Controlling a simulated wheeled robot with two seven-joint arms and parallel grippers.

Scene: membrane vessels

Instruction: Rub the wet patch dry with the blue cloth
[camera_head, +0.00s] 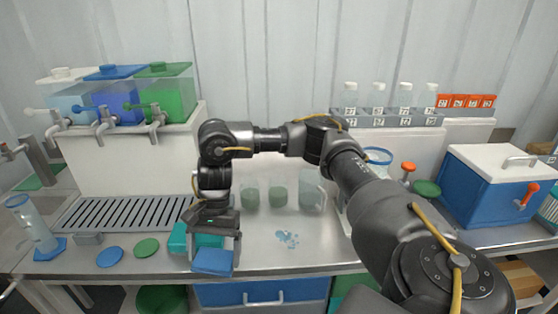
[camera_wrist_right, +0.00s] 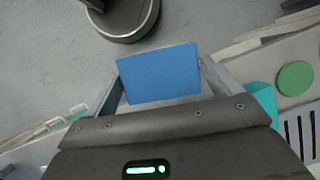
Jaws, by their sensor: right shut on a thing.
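The blue cloth (camera_head: 212,261) is held in my right gripper (camera_head: 213,250), near the front edge of the worktop. The cloth also shows between the fingers in the right wrist view (camera_wrist_right: 158,74), as a flat blue block. My right gripper points down and is shut on it. The wet patch (camera_head: 288,238) is a small group of pale blue drops on the grey worktop, to the right of the gripper and apart from the cloth. My left gripper is not in view.
A teal box (camera_head: 178,240) stands just left of my right gripper. Green and blue discs (camera_head: 147,247) lie further left, by the drain grille (camera_head: 120,213). Clear vessels (camera_head: 311,190) stand behind the wet patch. A blue cooler (camera_head: 494,192) is at the right.

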